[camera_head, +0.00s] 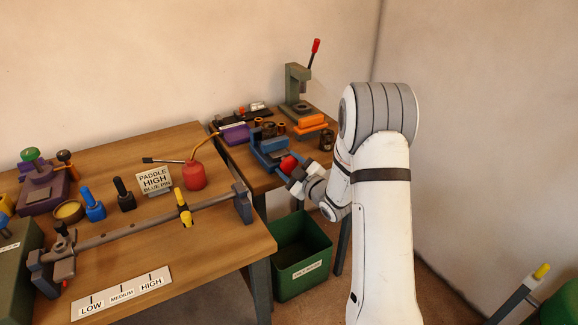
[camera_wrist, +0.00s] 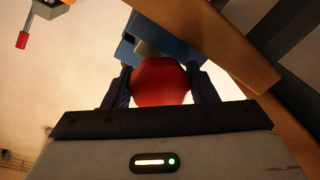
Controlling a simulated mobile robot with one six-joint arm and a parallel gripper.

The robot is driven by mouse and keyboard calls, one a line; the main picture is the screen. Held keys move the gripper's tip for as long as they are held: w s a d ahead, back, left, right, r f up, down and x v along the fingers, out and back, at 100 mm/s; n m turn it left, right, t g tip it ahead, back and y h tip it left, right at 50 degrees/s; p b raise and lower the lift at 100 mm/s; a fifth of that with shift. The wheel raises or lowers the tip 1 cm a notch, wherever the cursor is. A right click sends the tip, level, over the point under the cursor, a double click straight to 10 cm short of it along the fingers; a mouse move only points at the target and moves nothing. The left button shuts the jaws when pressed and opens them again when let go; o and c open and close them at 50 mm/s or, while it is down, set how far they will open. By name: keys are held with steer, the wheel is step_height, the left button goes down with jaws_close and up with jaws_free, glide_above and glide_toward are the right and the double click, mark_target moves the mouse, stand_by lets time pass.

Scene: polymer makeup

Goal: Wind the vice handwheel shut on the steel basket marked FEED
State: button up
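The blue vice (camera_head: 268,150) stands at the front of the farther wooden bench; part of it shows in the wrist view (camera_wrist: 180,42). Its red handwheel (camera_head: 288,163) faces me and fills the space between my fingers in the wrist view (camera_wrist: 160,82). My gripper (camera_wrist: 160,86) has one finger against each side of the red wheel and appears shut on it. In the head view my gripper (camera_head: 296,175) is at the bench's front edge. No FEED marking can be read, and I cannot tell what is between the vice jaws.
Small brown cylinders (camera_head: 281,128), a dark round container (camera_head: 326,140) and an orange block (camera_head: 311,120) are near the vice. A green press with a red-tipped lever (camera_head: 298,85) stands behind. A green bin (camera_head: 301,262) is below. A red oil can (camera_head: 195,175) stands on the nearer bench.

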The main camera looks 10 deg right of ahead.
steer(key=c, duration=0.5)
steer(key=shift+f, duration=0.1)
steer(key=shift+f+b, duration=0.1)
steer(key=shift+b, duration=0.5)
steer(key=shift+m+b, duration=0.4)
steer(key=shift+b, duration=0.05)
steer(key=o, duration=1)
steer(key=shift+r, duration=0.2)
steer(key=shift+c, duration=0.2)
steer(key=v, duration=0.8)
steer(key=shift+b, duration=0.3)
